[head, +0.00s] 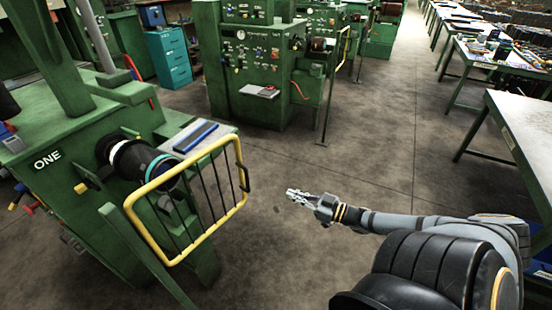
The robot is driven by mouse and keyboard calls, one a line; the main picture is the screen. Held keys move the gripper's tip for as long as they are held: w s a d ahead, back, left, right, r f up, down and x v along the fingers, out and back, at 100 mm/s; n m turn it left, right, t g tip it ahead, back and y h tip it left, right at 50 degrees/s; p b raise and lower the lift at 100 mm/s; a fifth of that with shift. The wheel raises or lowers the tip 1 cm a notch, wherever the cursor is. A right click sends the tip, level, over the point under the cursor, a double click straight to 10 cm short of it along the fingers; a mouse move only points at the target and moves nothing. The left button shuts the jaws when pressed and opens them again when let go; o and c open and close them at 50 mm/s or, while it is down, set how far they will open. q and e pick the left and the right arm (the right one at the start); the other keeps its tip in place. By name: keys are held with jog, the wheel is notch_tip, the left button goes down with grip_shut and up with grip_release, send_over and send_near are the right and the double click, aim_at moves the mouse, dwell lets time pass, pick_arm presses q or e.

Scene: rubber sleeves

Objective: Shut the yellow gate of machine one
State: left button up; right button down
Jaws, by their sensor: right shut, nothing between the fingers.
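The green machine one (40,185) stands at the left, with "ONE" in white on its side. Its yellow gate (160,261) is a tubular frame with dark bars, in front of the machine's round black spindle with a teal ring (163,167). A dark handle (243,177) sits on the gate's right upright. I cannot tell from this view whether the gate is fully closed. My right gripper (290,193) is to the right of the gate, apart from it, shut and empty. My left gripper is out of view.
A green post (150,250) stands by the gate's near end. Another green machine (250,70) stands behind, with a teal cabinet (168,57) to its left. Green-legged tables (510,125) line the right side. The concrete floor (360,120) between is clear.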

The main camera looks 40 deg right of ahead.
pick_arm(q)
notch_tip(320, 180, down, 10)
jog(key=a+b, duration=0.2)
jog(key=b, duration=0.8)
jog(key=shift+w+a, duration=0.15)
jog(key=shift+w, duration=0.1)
pick_arm(e)
jog(key=x, duration=1.4)
jog(key=shift+a, duration=0.35)
jog(key=shift+s, duration=0.15)
